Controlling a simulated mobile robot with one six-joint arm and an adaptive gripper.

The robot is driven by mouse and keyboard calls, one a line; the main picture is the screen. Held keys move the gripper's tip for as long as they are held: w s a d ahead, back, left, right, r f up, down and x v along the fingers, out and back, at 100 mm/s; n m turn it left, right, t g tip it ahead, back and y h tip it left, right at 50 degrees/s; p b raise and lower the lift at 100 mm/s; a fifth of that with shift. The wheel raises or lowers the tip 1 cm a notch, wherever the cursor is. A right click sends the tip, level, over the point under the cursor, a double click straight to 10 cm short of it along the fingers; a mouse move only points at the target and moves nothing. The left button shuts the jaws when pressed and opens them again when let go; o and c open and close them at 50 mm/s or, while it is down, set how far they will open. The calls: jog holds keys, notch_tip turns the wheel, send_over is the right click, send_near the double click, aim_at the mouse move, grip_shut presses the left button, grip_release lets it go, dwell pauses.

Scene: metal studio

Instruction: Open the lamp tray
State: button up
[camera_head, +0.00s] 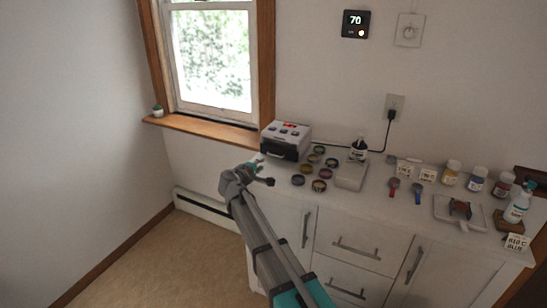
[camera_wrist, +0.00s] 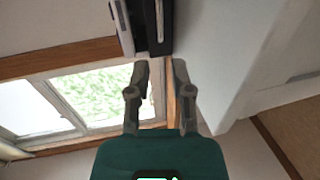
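The lamp (camera_head: 291,131) is a white box with buttons and a small red display on top, standing at the left end of the white counter. Its dark tray front (camera_head: 278,150) faces the room and looks closed. In the wrist view, the black tray front (camera_wrist: 153,22) is at the top, beyond my fingertips. My gripper (camera_wrist: 160,66) is open and empty, its two fingers apart below the tray front with a visible gap to it.
Several small round tins (camera_head: 319,186) lie right of the lamp. The window sill (camera_head: 205,131) is behind left; floor at left is clear.

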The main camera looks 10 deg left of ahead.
aim_at(274, 155)
jog(key=b+x, duration=0.2)
jog(key=x, duration=1)
jog(key=shift+w, duration=0.15)
grip_shut()
